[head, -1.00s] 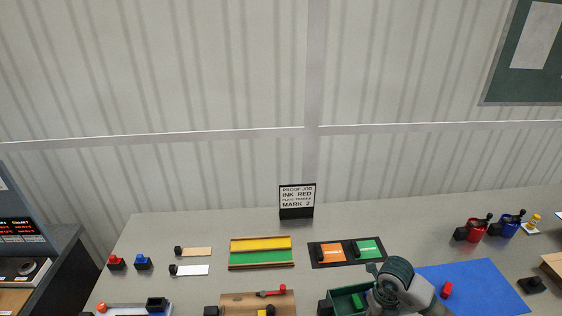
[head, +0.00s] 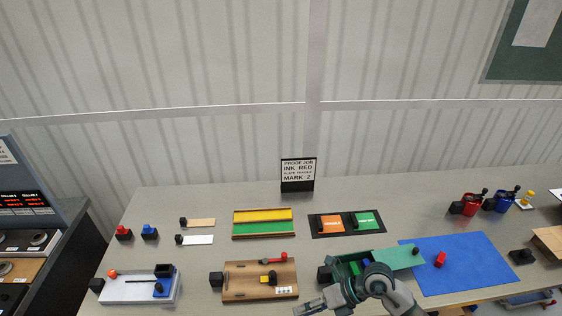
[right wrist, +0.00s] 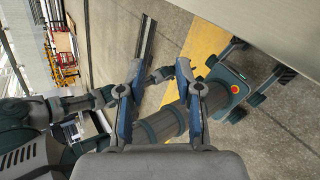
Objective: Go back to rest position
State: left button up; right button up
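My right gripper (head: 312,306) is at the bottom edge of the head view, in front of the table's near edge, with its arm bent in from the lower right. In the right wrist view its two fingers (right wrist: 160,70) are spread apart, with nothing held between them. Another arm of mine (right wrist: 60,105) shows at the left of the right wrist view. Its hand is partly hidden behind a finger and too small to read. My left gripper does not show in the head view.
The grey table (head: 210,260) bears a brown board (head: 235,290), a green tray (head: 345,268) close to my right arm, a blue mat (head: 460,275) with a red block (head: 440,259), and a sign (head: 298,174). Dark machinery (head: 40,230) stands at left.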

jog(key=a+r+m+t+y, duration=0.55)
jog(key=r+y, duration=0.45)
jog(key=r, duration=0.2)
jog(key=w+d+r+m+t+h, duration=0.3)
jog(key=w+d+m+t, duration=0.25)
jog(key=m+t, duration=0.7)
jog(key=s+d+f+m+g+h, duration=0.1)
jog(key=d+f+m+h, duration=0.75)
jog(key=f, duration=0.25)
jog(key=d+f+m+g+h, duration=0.2)
jog(key=d+f+m+h, duration=0.5)
jog(key=f+m+h, duration=0.3)
jog(key=s+a+f+m+g+y, duration=0.1)
jog(key=s+f+g, duration=0.5)
jog(key=s, duration=0.4)
jog(key=s+f+m+g, duration=0.1)
jog(key=s+f+g, duration=0.4)
jog(key=s+f, duration=0.45)
notch_tip(320, 180, down, 25)
jog(key=s+g, duration=0.1)
jog(key=s, duration=0.1)
jog(key=s+d+f+g, duration=0.1)
jog(key=s+d+f, duration=0.1)
jog(key=s+f, duration=1.4)
jog(key=shift+s+d+f+n, duration=0.2)
jog(key=shift+s+d+n, duration=0.2)
jog(key=shift+s, duration=0.8)
